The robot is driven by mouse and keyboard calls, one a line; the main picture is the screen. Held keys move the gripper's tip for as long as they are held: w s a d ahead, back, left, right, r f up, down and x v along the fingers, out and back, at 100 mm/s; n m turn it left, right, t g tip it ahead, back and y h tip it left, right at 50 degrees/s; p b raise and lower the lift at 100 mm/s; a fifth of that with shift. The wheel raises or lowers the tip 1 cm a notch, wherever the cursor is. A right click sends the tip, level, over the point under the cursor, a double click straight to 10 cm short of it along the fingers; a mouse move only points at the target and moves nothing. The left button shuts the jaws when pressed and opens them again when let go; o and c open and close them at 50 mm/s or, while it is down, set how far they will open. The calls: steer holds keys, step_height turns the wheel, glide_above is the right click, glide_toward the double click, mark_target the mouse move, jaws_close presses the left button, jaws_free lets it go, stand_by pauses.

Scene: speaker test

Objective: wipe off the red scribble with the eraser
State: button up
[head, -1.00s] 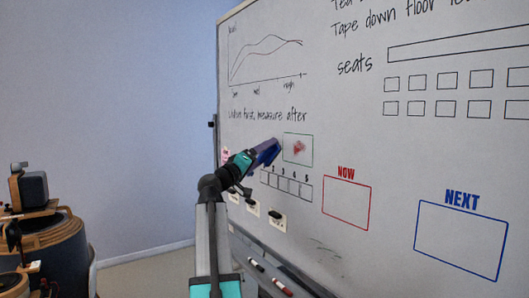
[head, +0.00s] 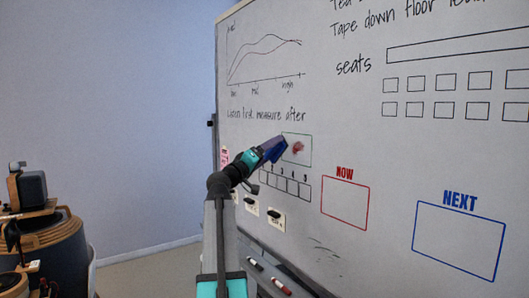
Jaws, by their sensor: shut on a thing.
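The red scribble (head: 298,148) is a small smudged red patch inside a thin green-outlined box on the whiteboard (head: 345,112). My gripper (head: 262,157) is shut on a dark blue eraser (head: 276,146). The eraser is tilted up to the right, and its far end overlaps the left edge of the green box, just left of the red patch. I cannot tell whether the eraser touches the board.
A numbered row of boxes (head: 290,187) lies below the green box. White tags with dark pieces (head: 276,216) are on the board lower down. Markers (head: 281,286) lie at the board's lower edge. Speaker equipment (head: 45,240) stands at the left.

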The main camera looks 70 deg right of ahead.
steer(key=shift+s+d+p, duration=0.35)
steer(key=shift+s+d, duration=0.2)
steer(key=shift+d, duration=0.3)
steer(key=shift+s+d+p, duration=0.3)
steer(key=shift+s+d, duration=0.2)
steer(key=shift+d, duration=0.3)
steer(key=shift+s+d+b, duration=0.55)
steer(key=shift+d+b, duration=0.05)
steer(key=shift+d, duration=0.25)
stand_by(0.4)
steer(key=shift+s+a, duration=0.1)
steer(key=shift+s, duration=0.05)
steer(key=shift+s+a+b, duration=0.35)
steer(key=shift+s+a, duration=0.15)
steer(key=shift+s, duration=0.15)
steer(key=shift+s+a+b, duration=0.3)
steer(key=shift+s+a, duration=0.15)
steer(key=shift+s, duration=0.2)
steer(key=shift+s+a, duration=0.1)
steer(key=shift+s, duration=0.05)
steer(key=shift+s+a+b, duration=0.25)
steer(key=shift+s+a, duration=0.2)
steer(key=shift+s, duration=0.35)
steer(key=shift+s+a+b, duration=0.2)
steer(key=shift+s+a, duration=0.2)
steer(key=shift+s, duration=0.35)
steer(key=shift+b, duration=0.55)
steer(key=shift+w, duration=0.1)
